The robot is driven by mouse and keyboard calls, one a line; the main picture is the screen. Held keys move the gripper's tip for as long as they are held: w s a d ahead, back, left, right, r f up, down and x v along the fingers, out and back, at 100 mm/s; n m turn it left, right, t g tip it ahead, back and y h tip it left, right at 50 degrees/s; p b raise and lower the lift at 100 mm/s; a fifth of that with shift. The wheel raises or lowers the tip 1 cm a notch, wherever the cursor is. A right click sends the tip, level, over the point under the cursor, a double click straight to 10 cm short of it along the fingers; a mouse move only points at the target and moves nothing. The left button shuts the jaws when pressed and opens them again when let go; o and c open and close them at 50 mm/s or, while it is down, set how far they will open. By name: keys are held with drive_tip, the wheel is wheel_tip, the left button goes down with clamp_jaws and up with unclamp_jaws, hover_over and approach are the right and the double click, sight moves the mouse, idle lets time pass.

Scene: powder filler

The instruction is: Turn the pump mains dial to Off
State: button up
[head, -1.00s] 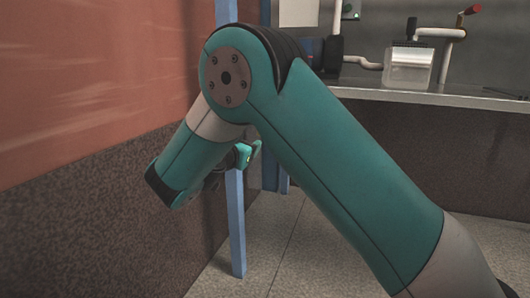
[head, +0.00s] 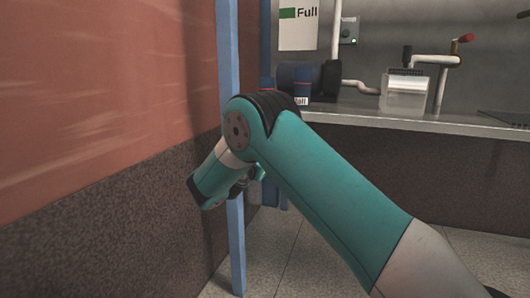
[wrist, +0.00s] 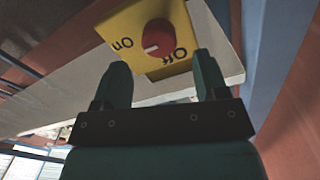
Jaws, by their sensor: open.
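The pump mains dial is a round red knob (wrist: 158,38) on a yellow plate (wrist: 133,20), seen in the wrist view at the top. Black "On" lettering is left of the knob and "Off" lettering is below right, both turned in the picture. A white mark on the knob points lower left, toward the "On" side. My gripper (wrist: 161,68) is open, its two dark green fingers apart with nothing between them. The fingertips appear just below the knob, one either side; I cannot tell the depth gap. The dial is not visible in the head view.
The yellow plate sits on a pale board (wrist: 75,95) beside a blue post. In the head view, a blue post (head: 236,245) stands close to my arm, along a red-brown wall (head: 100,90). A metal counter (head: 400,124) carries a dark blue pump (head: 296,80) and a clear container (head: 404,92).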

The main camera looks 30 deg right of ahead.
drive_tip(key=x, duration=0.6)
drive_tip(key=c, duration=0.9)
drive_tip(key=shift+c, duration=0.2)
